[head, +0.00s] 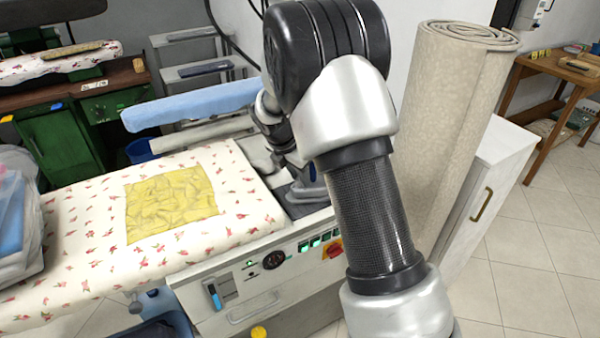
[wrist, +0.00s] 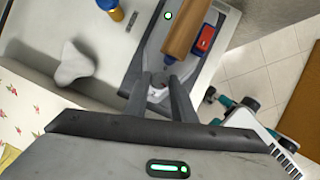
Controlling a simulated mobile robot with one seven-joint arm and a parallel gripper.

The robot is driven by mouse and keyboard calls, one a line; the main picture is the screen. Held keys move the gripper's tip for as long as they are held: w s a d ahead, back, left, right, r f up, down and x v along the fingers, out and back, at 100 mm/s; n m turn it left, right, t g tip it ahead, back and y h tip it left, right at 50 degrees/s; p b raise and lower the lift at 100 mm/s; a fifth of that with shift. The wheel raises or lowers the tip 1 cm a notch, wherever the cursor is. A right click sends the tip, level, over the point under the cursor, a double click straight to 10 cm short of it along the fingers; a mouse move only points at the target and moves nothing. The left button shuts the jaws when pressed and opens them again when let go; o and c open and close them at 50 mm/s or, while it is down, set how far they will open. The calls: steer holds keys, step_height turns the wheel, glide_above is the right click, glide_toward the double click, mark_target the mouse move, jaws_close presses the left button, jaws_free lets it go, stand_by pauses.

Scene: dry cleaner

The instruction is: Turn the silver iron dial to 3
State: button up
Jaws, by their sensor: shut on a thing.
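The iron shows in the wrist view as a grey body (wrist: 143,70) with a brown handle (wrist: 188,30). The small pale silver dial (wrist: 157,93) sits between the fingers of my gripper (wrist: 161,82), which are shut on it. The dial's markings are too small to read, so I cannot tell its setting. In the head view the iron (head: 308,191) stands at the right end of the ironing table, partly covered by my arm. The dial and fingertips are hard to make out there.
A floral ironing board (head: 80,225) carries a yellow cloth (head: 172,203). A control panel with a black knob (head: 274,260) is on the table's front. A rolled beige carpet (head: 455,120) and a white cabinet (head: 497,175) stand close on the right. Tiled floor lies beyond.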

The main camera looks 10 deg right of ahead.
steer(key=m+p, duration=0.1)
steer(key=m, duration=0.1)
steer(key=m+g+p, duration=0.1)
steer(key=m, duration=0.1)
steer(key=m+g+h+p, duration=0.1)
steer(key=m, duration=0.1)
steer(key=shift+w+a+r+m+p, duration=0.1)
steer(key=shift+w+a+m+p, duration=0.05)
steer(key=shift+w+m+p, duration=0.15)
steer(key=m+g+p, duration=0.2)
steer(key=m, duration=0.3)
steer(key=shift+w+m, duration=0.15)
steer(key=shift+m, duration=0.15)
steer(key=shift+g, duration=0.3)
steer(key=o, duration=1.1)
steer(key=shift+c, duration=0.2)
steer(key=p+v, duration=0.1)
steer(key=v, duration=1.6)
steer(key=shift+p, duration=0.3)
steer(key=shift+r, duration=0.15)
